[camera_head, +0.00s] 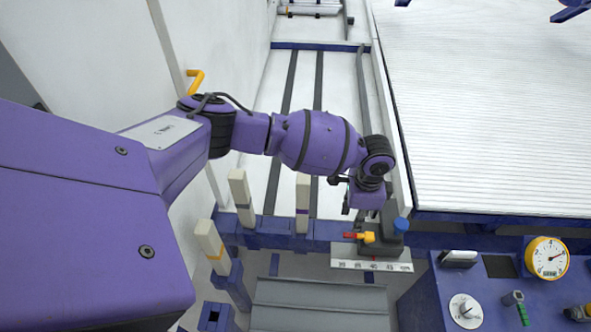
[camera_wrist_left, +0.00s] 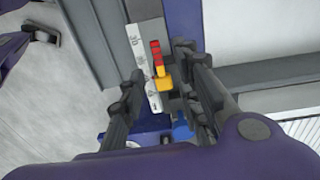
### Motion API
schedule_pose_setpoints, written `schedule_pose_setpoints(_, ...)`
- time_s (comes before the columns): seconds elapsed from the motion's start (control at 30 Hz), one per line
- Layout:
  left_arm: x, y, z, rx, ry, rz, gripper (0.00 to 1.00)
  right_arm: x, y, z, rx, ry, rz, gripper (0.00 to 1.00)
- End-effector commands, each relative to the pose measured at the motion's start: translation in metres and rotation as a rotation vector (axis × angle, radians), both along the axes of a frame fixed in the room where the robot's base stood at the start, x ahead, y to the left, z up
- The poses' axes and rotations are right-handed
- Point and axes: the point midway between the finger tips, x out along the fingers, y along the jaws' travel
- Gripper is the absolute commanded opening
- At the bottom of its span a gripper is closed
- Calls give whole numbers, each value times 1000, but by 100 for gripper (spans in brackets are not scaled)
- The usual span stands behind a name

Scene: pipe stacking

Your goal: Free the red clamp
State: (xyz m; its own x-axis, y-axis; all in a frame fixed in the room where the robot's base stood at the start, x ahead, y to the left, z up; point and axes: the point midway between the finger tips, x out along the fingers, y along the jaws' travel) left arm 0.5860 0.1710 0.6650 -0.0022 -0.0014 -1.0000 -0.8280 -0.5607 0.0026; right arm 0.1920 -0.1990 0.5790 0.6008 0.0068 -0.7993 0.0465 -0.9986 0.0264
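The red clamp (camera_head: 352,236) shows as a small red lever with a yellow body (camera_head: 367,238), above a white ruled scale (camera_head: 372,265) at the front of the rail. In the left wrist view the clamp's red part (camera_wrist_left: 155,49) lies over the pale scale (camera_wrist_left: 139,55), between the lines of my two fingers. My left gripper (camera_head: 368,212) hangs just behind the clamp in the head view. In the wrist view its fingers (camera_wrist_left: 160,88) are apart with a clear gap; no contact with the clamp can be made out.
A blue knob (camera_head: 401,225) sits close to the right of the clamp. White posts (camera_head: 241,190) stand to the left. A control panel (camera_head: 440,290) with a yellow-rimmed gauge (camera_head: 547,258) is at front right. A white ribbed surface (camera_head: 490,100) spans the right.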

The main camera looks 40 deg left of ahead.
Motion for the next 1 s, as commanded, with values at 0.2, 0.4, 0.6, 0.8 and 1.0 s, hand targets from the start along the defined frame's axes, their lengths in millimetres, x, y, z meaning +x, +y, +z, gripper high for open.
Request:
schedule_pose_setpoints(0.2, 0, -1, -29, 0, 0, 0, 30, -12, -4, -9, -7, 25, 1, 51)
schedule_pose_setpoints(0.4, 0, -1, -60, 0, 0, -1, 30, -19, -5, -16, -8, 39, 1, 51)
schedule_pose_setpoints(0.6, 1, -2, -75, -2, -1, -1, 30, -15, -3, -16, -6, 34, 2, 51)
schedule_pose_setpoints(0.8, 1, -1, -76, -1, -2, -1, 30, -6, -1, -12, -3, 15, 4, 51)
schedule_pose_setpoints(1.0, 1, -1, -75, -1, -2, -2, 13, -5, -1, -12, -2, 15, 4, 51)
